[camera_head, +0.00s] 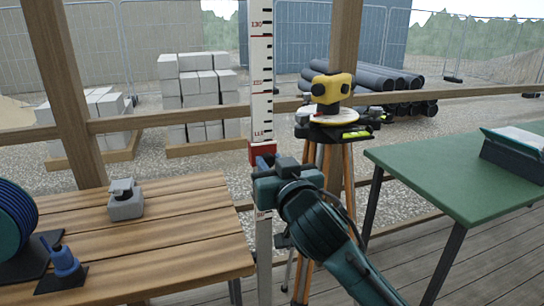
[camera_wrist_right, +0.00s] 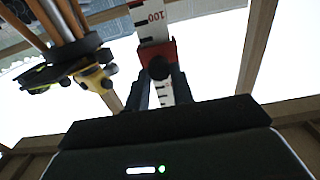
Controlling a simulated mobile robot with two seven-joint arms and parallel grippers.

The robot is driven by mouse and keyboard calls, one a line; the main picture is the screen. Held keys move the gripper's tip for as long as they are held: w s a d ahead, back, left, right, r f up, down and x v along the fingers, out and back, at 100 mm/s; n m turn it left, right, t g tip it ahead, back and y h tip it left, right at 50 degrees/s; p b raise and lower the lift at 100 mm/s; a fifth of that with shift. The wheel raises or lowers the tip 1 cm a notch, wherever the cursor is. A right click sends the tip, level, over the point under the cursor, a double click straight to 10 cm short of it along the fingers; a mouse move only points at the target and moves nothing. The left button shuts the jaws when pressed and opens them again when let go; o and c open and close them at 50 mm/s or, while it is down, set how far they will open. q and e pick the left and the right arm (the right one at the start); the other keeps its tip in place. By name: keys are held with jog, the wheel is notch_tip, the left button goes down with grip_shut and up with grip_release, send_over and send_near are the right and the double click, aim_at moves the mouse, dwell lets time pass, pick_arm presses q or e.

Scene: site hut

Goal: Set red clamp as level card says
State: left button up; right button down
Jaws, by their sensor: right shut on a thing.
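A tall white levelling staff (camera_head: 262,75) with black and red marks stands upright left of the tripod. The red clamp (camera_head: 262,153) is around it, just below a number that looks like 110. My right gripper (camera_head: 264,166) is at the clamp. In the wrist view my right gripper (camera_wrist_right: 161,88) is shut on the red clamp (camera_wrist_right: 168,48), with a 100 mark beside it on the staff. A yellow level (camera_head: 332,88) sits on the tripod. A white sheet (camera_head: 520,137) lies on a dark stand on the green table; its writing is unreadable. My left gripper is out of view.
A wooden bench (camera_head: 150,235) at left carries a grey block-like object (camera_head: 125,203), a blue object (camera_head: 65,262) and a dark reel (camera_head: 14,220). The green table (camera_head: 450,175) is at right. Wooden rails and posts stand behind the staff.

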jog(key=c, duration=1.2)
grip_release()
jog(key=v, duration=1.3)
